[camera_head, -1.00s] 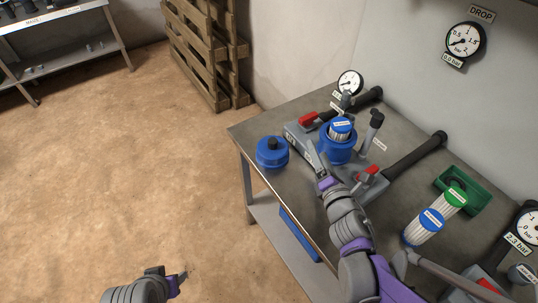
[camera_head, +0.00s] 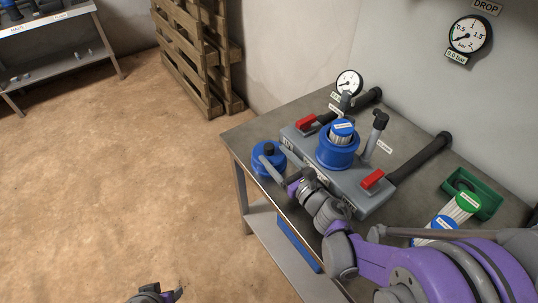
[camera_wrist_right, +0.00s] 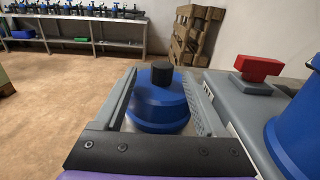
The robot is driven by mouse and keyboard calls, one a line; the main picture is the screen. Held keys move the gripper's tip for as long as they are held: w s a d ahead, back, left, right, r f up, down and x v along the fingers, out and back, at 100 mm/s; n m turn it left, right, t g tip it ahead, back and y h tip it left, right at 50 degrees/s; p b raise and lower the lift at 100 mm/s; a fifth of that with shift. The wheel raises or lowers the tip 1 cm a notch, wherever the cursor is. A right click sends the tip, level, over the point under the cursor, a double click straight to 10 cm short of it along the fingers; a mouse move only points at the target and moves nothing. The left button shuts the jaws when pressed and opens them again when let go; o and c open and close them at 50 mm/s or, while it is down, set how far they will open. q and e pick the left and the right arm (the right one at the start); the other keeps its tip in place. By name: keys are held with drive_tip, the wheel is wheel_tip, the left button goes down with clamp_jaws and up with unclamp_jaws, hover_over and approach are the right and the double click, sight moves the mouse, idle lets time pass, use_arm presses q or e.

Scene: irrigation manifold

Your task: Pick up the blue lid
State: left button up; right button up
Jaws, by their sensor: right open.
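The blue lid (camera_head: 262,152), a round cap with a black knob, sits on the grey table's left edge. In the right wrist view the lid (camera_wrist_right: 158,108) appears between the two fingers, its black knob upright. My right gripper (camera_head: 275,163) is open and close to the lid; one finger crosses in front of it in the head view. I cannot tell whether the fingers touch it. My left gripper (camera_head: 170,294) is at the bottom edge over the floor, partly cut off; its jaw state is unclear.
A grey manifold block (camera_head: 372,200) with red valve handles and a blue filter housing (camera_head: 338,153) stands right of the lid. A green tray (camera_head: 488,205) and pleated filters lie farther right. Floor left of the table is clear. A wooden pallet (camera_head: 190,50) leans on the wall.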

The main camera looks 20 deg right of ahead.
sight(272, 151)
drive_tip(key=x, duration=0.4)
drive_tip(key=shift+w+d, duration=0.1)
drive_tip(key=shift+w, duration=0.1)
drive_tip(key=shift+s, duration=0.1)
clamp_jaws()
